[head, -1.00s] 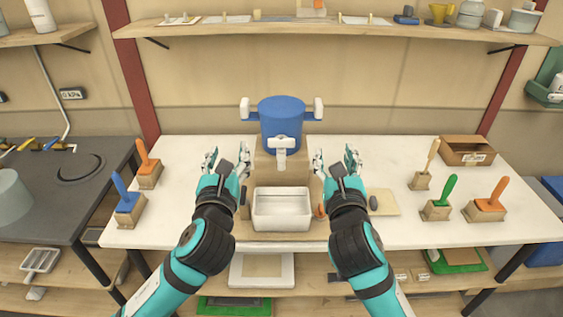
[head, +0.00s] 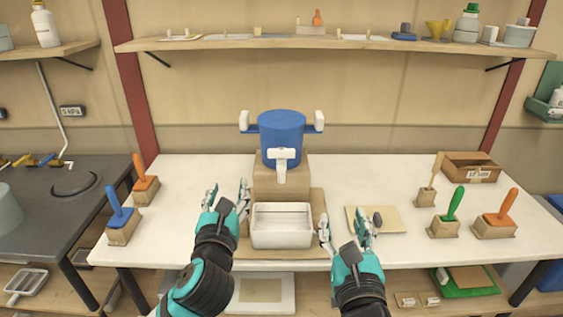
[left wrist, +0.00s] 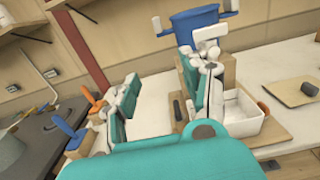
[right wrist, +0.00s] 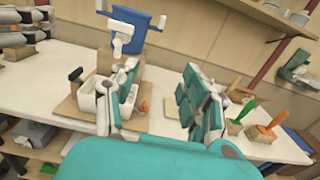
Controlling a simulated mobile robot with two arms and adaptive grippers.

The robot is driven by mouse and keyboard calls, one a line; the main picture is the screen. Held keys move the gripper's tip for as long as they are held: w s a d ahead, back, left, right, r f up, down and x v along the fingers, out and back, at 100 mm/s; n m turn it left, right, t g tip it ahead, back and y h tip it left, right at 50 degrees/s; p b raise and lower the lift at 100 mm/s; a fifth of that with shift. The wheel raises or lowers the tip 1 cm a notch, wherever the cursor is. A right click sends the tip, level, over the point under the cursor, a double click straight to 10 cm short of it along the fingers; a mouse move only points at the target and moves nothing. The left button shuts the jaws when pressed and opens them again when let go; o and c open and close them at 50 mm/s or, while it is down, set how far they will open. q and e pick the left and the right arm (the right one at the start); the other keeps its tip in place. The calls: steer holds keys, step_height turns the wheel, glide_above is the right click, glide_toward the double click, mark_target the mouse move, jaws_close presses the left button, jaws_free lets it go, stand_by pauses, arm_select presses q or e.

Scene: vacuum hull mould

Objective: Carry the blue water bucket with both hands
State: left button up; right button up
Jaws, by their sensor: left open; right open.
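The blue water bucket (head: 282,137) stands upright on a wooden block at the back middle of the white table. It has a white handle on each side and a white tap at its front. It also shows in the left wrist view (left wrist: 196,21) and the right wrist view (right wrist: 137,28). My left gripper (head: 226,200) is open and empty, in front of the bucket and left of the white tray. My right gripper (head: 345,236) is open and empty, lower and right of the tray. Neither gripper touches the bucket.
A white tray (head: 282,236) sits on a wooden board below the tap. Tools with blue and orange handles stand at the left; green and orange ones (head: 494,218) stand at the right near a cardboard box (head: 470,168). A shelf (head: 340,43) hangs above the bucket.

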steer(key=s, duration=0.2)
steer(key=shift+s+r, duration=0.1)
steer(key=shift+s, duration=0.25)
